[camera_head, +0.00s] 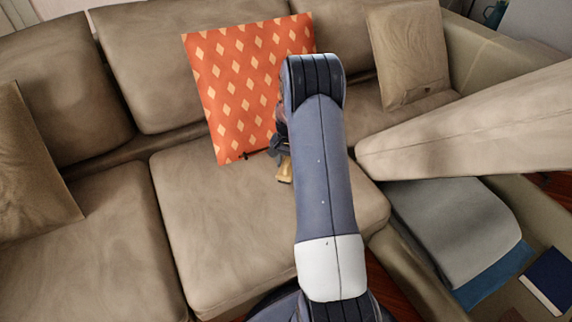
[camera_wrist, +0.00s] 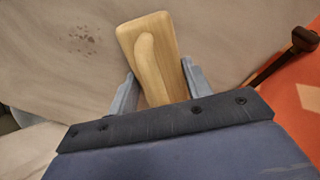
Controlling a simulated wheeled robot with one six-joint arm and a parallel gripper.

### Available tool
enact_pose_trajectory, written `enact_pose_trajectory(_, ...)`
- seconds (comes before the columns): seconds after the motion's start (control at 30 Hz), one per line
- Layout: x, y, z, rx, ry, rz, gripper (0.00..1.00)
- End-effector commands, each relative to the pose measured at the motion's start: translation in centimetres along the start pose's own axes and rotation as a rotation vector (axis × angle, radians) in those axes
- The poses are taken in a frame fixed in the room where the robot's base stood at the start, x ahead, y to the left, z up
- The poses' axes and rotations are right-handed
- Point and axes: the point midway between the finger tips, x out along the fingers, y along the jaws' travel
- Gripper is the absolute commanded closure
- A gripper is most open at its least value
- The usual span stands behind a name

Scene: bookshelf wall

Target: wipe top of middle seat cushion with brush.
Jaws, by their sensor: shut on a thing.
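My gripper (camera_wrist: 158,68) is shut on a wooden brush (camera_wrist: 150,35), whose pale wooden body lies between the two fingers in the wrist view. The brush also shows in the head view (camera_head: 285,171), low over the back part of the middle seat cushion (camera_head: 215,225). I cannot tell whether it touches the cushion; its bristles are hidden. The cushion is beige, and a patch of dark specks (camera_wrist: 80,40) shows on the beige surface in the wrist view, left of the brush. My arm covers the cushion's right part.
An orange diamond-pattern pillow (camera_head: 245,85) leans on the backrest beside my gripper. A thin dark bar with a brown end (camera_wrist: 303,40) lies close by. Beige pillows (camera_head: 405,50) stand at both sides. A large beige cushion (camera_head: 490,125) juts in at the right.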

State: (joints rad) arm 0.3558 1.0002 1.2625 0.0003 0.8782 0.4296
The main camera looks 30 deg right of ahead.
Motion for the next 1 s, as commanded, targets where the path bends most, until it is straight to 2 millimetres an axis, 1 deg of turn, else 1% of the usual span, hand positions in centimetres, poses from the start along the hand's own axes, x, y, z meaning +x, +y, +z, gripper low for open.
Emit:
enact_pose_trajectory(0.07,0.2,0.4,-0.3,0.001,-0.001,0.001,0.71)
enact_pose_trajectory(0.17,0.2,0.7,-0.3,0.000,-0.001,0.002,0.71)
enact_pose_trajectory(0.5,0.0,2.6,1.6,0.000,-0.003,0.002,0.71)
enact_pose_trajectory(0.77,0.0,3.2,2.3,0.000,-0.003,0.002,0.71)
enact_pose_trajectory(1.0,-0.2,4.7,3.7,0.001,-0.004,0.002,0.71)
